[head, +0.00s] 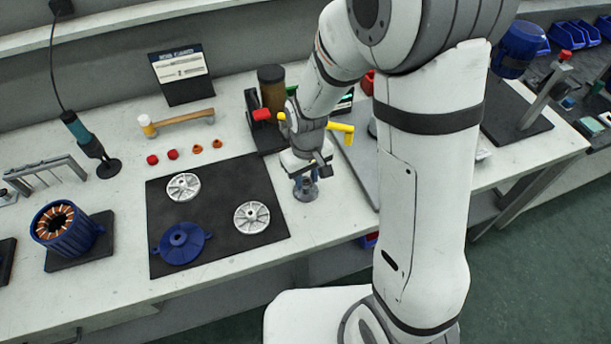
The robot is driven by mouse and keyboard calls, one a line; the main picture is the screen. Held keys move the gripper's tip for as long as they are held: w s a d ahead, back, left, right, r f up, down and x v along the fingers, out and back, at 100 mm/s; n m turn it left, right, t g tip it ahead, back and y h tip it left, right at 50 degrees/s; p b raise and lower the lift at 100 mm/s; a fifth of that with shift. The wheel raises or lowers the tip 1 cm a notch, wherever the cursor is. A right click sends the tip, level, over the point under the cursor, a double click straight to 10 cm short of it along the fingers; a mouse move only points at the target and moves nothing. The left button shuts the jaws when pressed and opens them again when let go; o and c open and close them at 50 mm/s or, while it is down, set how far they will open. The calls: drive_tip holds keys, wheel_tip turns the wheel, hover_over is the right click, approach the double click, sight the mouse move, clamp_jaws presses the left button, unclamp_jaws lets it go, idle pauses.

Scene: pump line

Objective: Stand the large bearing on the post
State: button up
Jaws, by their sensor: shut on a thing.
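My gripper (305,177) is in the head view, just right of the black mat, pointing down and shut on a small grey metal thing. That looks like the large bearing, but the fingers hide most of it. A short grey-blue stand (306,190), which looks like the post, is directly below the fingers on the pale bench. I cannot tell whether the bearing touches the post or is held just above it.
The black mat (235,180) holds two silver end covers (184,186) (252,217) and a blue flanged cover (181,243). A blue motor housing (66,231) stands at left. A mallet (180,122), small red caps (153,159) and a brown jar (271,88) are behind.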

drive_tip(key=shift+f, duration=0.25)
idle(0.3)
drive_tip(key=o, duration=0.9)
drive_tip(key=shift+o, duration=0.5)
drive_tip(key=shift+o, duration=0.8)
drive_tip(key=shift+r, duration=0.1)
drive_tip(key=shift+r+p, duration=2)
drive_tip(key=shift+r, duration=1)
